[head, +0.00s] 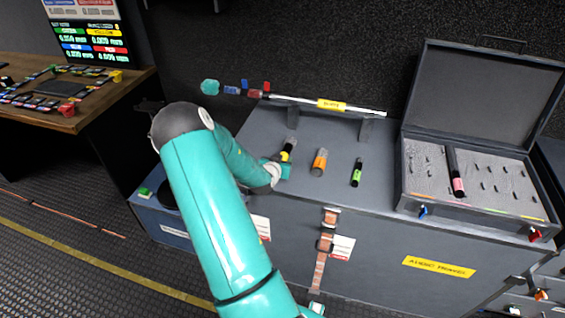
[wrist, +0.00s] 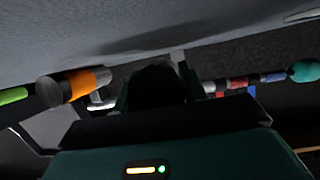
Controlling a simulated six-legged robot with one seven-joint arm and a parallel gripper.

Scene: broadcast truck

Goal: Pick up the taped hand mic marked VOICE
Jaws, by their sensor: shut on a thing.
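My gripper (head: 281,166) is at the left part of the grey equipment case top, shut on a dark hand mic with yellow tape (head: 286,155). Its dark end sticks up past my jaws. In the wrist view a dark rounded shape (wrist: 157,84) fills the space between the fingers, likely this mic. I cannot tell whether it touches the case top. A mic with orange tape (head: 319,162) stands just to its right and also shows in the wrist view (wrist: 88,82). A mic with green tape (head: 356,172) is further right. No VOICE lettering is readable on any mic.
An open foam-lined case (head: 415,187) at the right holds a pink-taped mic (head: 457,184). A boom pole with a yellow label (head: 331,105) lies on supports behind. A wooden desk (head: 60,120) with a screen is at the left. The case top (head: 385,215) right of the mics is clear.

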